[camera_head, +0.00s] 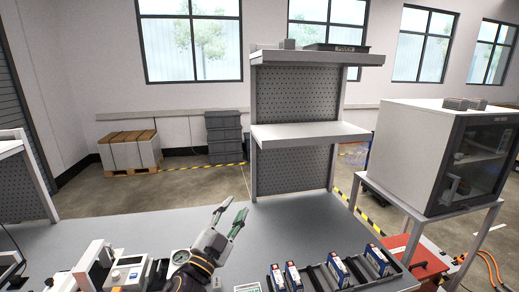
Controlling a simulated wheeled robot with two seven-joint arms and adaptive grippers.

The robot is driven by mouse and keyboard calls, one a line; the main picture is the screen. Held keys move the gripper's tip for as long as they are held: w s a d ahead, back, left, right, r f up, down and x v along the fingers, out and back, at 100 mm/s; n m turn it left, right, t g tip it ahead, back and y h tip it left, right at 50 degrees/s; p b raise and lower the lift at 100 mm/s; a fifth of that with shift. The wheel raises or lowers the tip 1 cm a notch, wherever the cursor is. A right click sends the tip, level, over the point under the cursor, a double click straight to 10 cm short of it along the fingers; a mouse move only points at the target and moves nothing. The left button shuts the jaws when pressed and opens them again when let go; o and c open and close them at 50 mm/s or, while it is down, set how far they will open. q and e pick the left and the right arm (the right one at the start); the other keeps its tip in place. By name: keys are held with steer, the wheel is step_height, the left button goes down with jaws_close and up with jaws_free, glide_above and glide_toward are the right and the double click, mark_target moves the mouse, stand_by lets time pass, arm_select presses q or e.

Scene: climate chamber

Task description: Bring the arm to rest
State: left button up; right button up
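My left gripper (236,207) is raised over the grey workbench (190,229), its arm coming in from the bottom. Its two fingers point up and to the right, with a gap between their tips. Green shows along the fingers; I see no separate object held. My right gripper is not in view.
Small instruments (128,272) stand at the bench's front left. A dark rack (320,277) with several blue-and-white boxes is at front right. A pegboard shelf (310,134) rises behind the bench. A white chamber (408,150) with a glass door stands at right. The bench's middle is clear.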

arm_select(q)
steer(key=s+a+f+n+g+y, duration=0.3)
steer(key=a+f+n+y, duration=0.25)
steer(key=f, duration=0.35)
steer(key=s+a+f+n+g+y, duration=0.3)
steer(key=a+f+n+g+y, duration=0.1)
steer(key=a+f, duration=0.4)
steer(key=s+a+f+n+g, duration=0.1)
steer(key=s+f+g, duration=0.5)
steer(key=s, duration=0.4)
steer(key=s+f+n+g, duration=0.1)
steer(key=s+f+g, duration=0.3)
steer(key=s+f, duration=0.7)
steer(key=f, duration=1.4)
steer(key=s+f, duration=0.2)
steer(key=f, duration=1.5)
steer(key=s+a+f+g, duration=0.1)
steer(key=s+a+f, duration=0.1)
steer(key=s+f, duration=0.7)
steer(key=s+a+f+g, duration=0.1)
steer(key=s+a+f, duration=0.2)
steer(key=s+f, duration=0.7)
steer(key=shift+s+m+h, duration=0.35)
steer(key=shift+s+m, duration=0.1)
steer(key=shift+s, duration=0.8)
